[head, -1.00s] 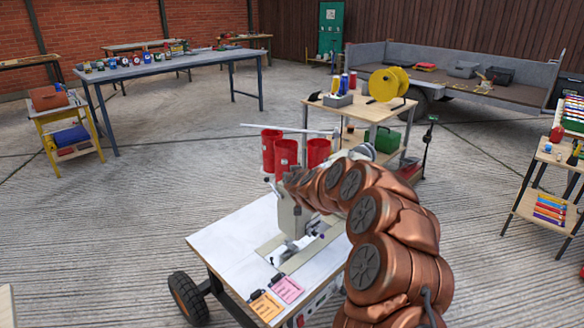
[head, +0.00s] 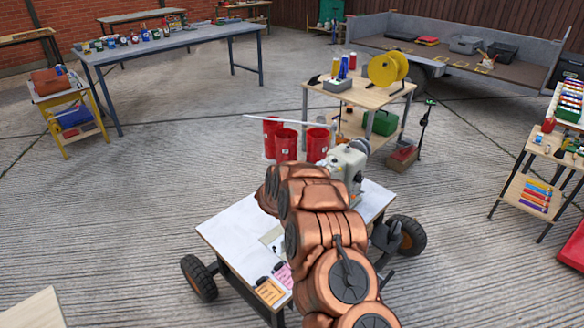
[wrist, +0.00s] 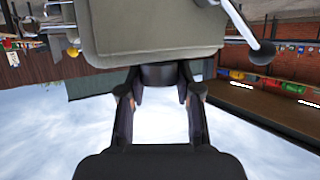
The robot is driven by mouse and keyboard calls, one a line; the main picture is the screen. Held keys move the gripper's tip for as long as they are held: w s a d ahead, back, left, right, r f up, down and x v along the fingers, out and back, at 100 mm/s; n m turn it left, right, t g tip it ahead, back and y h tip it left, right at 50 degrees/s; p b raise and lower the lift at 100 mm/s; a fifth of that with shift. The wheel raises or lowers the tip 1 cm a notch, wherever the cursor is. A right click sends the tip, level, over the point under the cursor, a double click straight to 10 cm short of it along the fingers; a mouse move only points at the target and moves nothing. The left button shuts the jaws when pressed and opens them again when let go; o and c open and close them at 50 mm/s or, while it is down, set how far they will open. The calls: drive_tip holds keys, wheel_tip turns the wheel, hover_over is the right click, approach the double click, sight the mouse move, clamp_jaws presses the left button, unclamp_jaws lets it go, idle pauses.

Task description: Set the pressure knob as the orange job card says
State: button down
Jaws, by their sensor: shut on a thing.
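A beige sewing machine (head: 347,165) stands on a white-topped wheeled table (head: 228,232) in the head view; my arm covers much of it. The orange job card (head: 268,291) lies at the table's near edge, its writing too small to read. A pink card (head: 284,272) lies beside it. In the wrist view, a dark round knob (wrist: 160,74) sticks out from the machine's body (wrist: 155,25). My gripper (wrist: 160,90) has its fingers on either side of the knob and is shut on it. Any mark or scale on the knob is hidden.
Red bins (head: 286,142) stand just behind the machine. A shelf cart (head: 364,92) with a yellow reel is beyond them. A wheel (head: 406,236) sticks out at the table's right. The concrete floor to the left is open.

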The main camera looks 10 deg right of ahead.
drive_tip(key=shift+r+m+g+h+p, duration=0.1)
drive_tip(key=shift+m+g+h+p, duration=1)
drive_tip(key=shift+p, duration=2)
drive_tip(key=shift+d+m+h+p, duration=0.1)
drive_tip(key=shift+m+h+p, duration=0.2)
drive_tip(key=shift+m+p, duration=0.1)
drive_tip(key=c, duration=0.8)
unclamp_jaws()
drive_tip(key=shift+s, duration=0.1)
drive_tip(key=v, duration=1.2)
